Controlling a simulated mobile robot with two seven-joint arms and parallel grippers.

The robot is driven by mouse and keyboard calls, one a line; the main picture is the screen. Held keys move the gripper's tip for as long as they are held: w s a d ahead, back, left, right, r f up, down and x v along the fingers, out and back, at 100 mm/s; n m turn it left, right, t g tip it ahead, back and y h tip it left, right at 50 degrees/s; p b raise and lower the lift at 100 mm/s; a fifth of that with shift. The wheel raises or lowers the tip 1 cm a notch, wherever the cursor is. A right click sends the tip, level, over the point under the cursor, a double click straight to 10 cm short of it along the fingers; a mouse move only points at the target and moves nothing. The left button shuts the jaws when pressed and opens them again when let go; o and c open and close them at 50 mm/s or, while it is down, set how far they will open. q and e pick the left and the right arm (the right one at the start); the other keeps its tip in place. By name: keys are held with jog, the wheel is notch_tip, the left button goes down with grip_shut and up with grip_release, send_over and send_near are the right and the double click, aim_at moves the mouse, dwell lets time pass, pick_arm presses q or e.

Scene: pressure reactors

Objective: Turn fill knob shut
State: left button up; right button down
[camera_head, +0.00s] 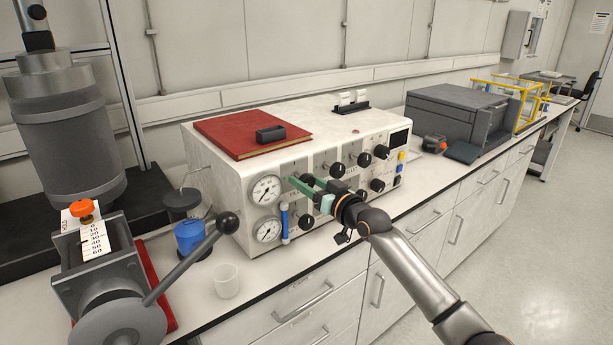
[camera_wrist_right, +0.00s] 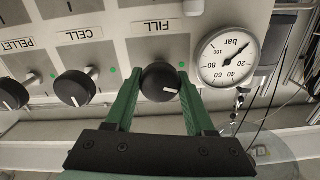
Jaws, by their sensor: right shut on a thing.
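The fill knob (camera_wrist_right: 160,82) is round and black with a white pointer line. In the right wrist view it sits under the FILL label (camera_wrist_right: 158,27), which appears upside down, and its line points right and slightly down. My right gripper (camera_wrist_right: 160,76) has one green finger on each side of the knob and is shut on it. In the head view my right gripper (camera_head: 304,186) reaches the front panel of the white pressure console (camera_head: 240,185) and hides the knob. My left gripper is not in view.
Cell (camera_wrist_right: 75,88) and pellet (camera_wrist_right: 12,95) knobs and a bar gauge (camera_wrist_right: 229,56) flank the fill knob. A red book (camera_head: 235,132) lies on the console. A lever press (camera_head: 110,275), blue-labelled jar (camera_head: 190,235) and white cup (camera_head: 227,281) stand left. Free floor lies right.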

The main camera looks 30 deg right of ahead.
jog(key=m+p, duration=0.1)
jog(key=m, duration=0.1)
jog(key=shift+r+m, duration=0.1)
jog(key=shift+m, duration=0.3)
jog(key=m+p, duration=0.1)
jog(key=m, duration=0.2)
jog(key=shift+m+p, duration=0.3)
jog(key=shift+p, duration=0.05)
jog(key=m+p, duration=0.1)
jog(key=m, duration=0.3)
jog(key=shift+d+m+p, duration=0.1)
jog(key=shift+m+p, duration=0.5)
jog(key=shift+m, duration=1.2)
jog(key=shift+f, duration=0.2)
jog(key=c, duration=0.5)
grip_release()
